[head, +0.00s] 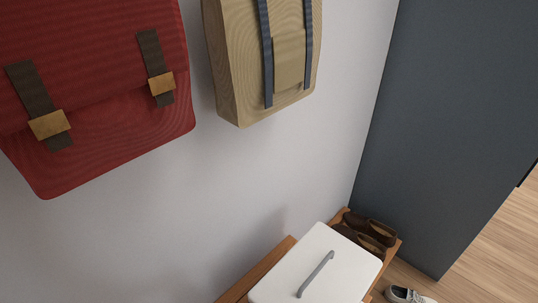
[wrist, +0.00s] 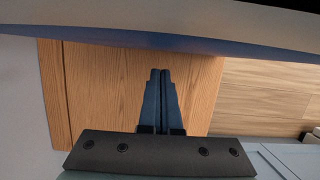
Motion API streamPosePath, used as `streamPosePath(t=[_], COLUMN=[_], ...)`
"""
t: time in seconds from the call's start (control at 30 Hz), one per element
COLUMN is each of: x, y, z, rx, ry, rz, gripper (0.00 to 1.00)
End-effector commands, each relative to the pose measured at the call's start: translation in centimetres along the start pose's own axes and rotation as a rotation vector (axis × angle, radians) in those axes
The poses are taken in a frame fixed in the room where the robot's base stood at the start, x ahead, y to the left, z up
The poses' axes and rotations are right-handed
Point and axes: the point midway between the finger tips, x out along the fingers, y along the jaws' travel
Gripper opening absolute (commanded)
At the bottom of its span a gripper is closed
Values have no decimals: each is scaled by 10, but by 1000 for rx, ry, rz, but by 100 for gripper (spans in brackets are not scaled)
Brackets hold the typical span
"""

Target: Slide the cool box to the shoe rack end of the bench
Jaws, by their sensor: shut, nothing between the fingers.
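The cool box (head: 318,270) shows a white lid with a grey bar handle (head: 316,274) in the head view. It stands on the wooden bench (head: 262,275), near the shoe rack (head: 388,256) end. My gripper (wrist: 160,73) is shut and empty in the wrist view, over the bench's wood grain (wrist: 100,90). A blue and pale grey body, likely the cool box (wrist: 160,28), spans the top of that view just beyond the fingertips. I cannot tell whether they touch it. My gripper is not visible in the head view.
Brown shoes (head: 369,233) sit on the rack beyond the box. A grey sneaker (head: 407,295) lies on the floor. A red satchel (head: 100,90) and a tan backpack (head: 240,70) hang on the wall above. A dark grey panel (head: 440,120) stands at the right.

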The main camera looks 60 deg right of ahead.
Motion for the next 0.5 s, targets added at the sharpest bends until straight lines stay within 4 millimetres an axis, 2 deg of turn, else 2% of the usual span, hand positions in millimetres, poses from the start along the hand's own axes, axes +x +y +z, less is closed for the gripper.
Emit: streamPosePath(t=[0.07,0.3,0.5], x=[-8,-64,-94], y=[0,0,0], z=[-13,-12,-13], rx=[-7,-1,-1], ry=[0,-2,0], rz=[-1,3,1], gripper=[0,0,0])
